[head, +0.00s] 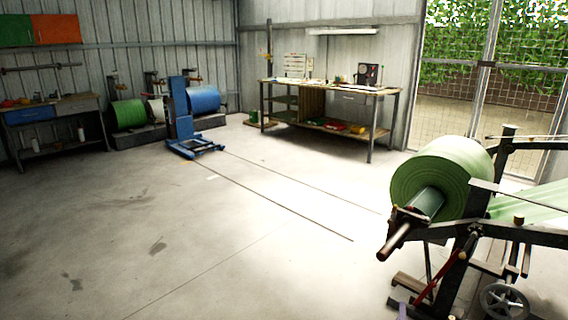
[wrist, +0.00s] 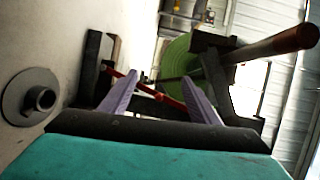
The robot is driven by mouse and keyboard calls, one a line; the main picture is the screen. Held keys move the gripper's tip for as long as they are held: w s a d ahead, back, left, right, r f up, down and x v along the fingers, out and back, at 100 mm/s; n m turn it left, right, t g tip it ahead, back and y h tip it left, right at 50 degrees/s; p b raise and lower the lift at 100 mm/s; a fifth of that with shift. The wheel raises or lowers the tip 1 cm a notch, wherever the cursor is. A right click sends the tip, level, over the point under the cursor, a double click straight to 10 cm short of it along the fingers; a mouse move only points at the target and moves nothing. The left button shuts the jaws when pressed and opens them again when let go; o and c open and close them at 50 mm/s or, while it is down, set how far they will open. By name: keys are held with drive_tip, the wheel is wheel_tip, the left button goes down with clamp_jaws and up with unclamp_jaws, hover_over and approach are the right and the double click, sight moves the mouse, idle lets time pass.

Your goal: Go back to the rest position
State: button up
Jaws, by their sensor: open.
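My gripper (wrist: 160,88) shows in the wrist view as two purple fingers spread apart, with nothing held between them. Beyond the fingers are a red lever and the dark frame of the unwind stand. In the head view the stand (head: 462,240) is at the right and carries a large green roll (head: 432,172) on a shaft. The roll also shows in the wrist view (wrist: 176,58), partly hidden by the frame. Only a small purple piece at the head view's bottom edge may be my gripper; the rest of the arm is out of sight there.
A grey flanged disc (wrist: 30,98) is at the left of the wrist view. A blue lift truck (head: 180,120) stands at the back by green and blue rolls. A workbench (head: 330,90) is at the back wall. The middle floor (head: 200,240) is clear.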

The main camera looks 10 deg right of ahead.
drive_tip(key=a+r+n+g+y+p, duration=0.1)
drive_tip(key=a+n+g+y+p, duration=0.25)
drive_tip(key=a, duration=1.15)
drive_tip(key=a+r+n+y+p, duration=0.1)
drive_tip(key=a+n+y+p, duration=0.45)
drive_tip(key=a, duration=0.95)
drive_tip(key=s+a+n+g+p, duration=0.35)
drive_tip(key=s+a, duration=0.35)
drive_tip(key=s, duration=0.3)
drive_tip(key=s+a+n+g+p, duration=0.3)
drive_tip(key=s+a+g+p, duration=0.15)
drive_tip(key=s+a, duration=0.4)
drive_tip(key=s+r+n+g, duration=0.2)
drive_tip(key=s+n+g, duration=0.2)
drive_tip(key=s, duration=0.6)
drive_tip(key=s+r+n+g, duration=0.2)
drive_tip(key=s+n+g, duration=0.2)
drive_tip(key=s, duration=0.6)
drive_tip(key=shift+s+d+r+b, duration=0.2)
drive_tip(key=shift+s+d+b, duration=0.05)
drive_tip(key=shift+s+b, duration=0.2)
